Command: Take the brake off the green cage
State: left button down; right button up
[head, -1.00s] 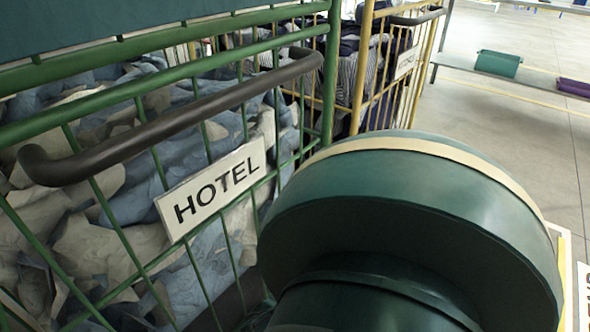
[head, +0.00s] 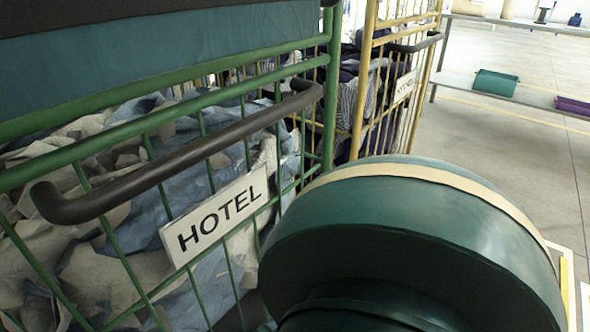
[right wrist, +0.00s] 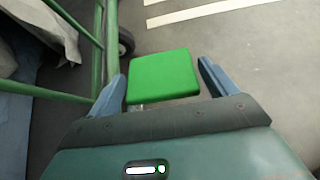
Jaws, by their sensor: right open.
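The green cage (head: 170,166) fills the left of the head view, with a dark handle bar and a white HOTEL sign (head: 215,216) on its bars. In the right wrist view its green frame (right wrist: 98,45) runs down the left, by a dark caster wheel (right wrist: 126,43). A bright green brake pedal (right wrist: 162,76) lies ahead of my right gripper (right wrist: 162,73). The gripper is open, with its blue fingers on either side of the pedal in the picture. I cannot tell whether they touch it. My left gripper is not in view.
A yellow cage (head: 362,75) of dark and striped cloth stands just behind the green one. A low grey shelf (head: 530,97) with a green bag (head: 496,83) and a purple bag (head: 573,105) is at the right. Open floor lies between.

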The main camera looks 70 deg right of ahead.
pick_arm(q)
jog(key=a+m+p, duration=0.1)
jog(key=p, duration=0.2)
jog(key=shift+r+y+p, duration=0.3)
jog(key=shift+p, duration=0.1)
pick_arm(e)
jog(key=v, duration=0.9)
jog(key=shift+a, duration=0.25)
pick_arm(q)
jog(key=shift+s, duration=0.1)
pick_arm(e)
jog(key=shift+s+r, duration=0.1)
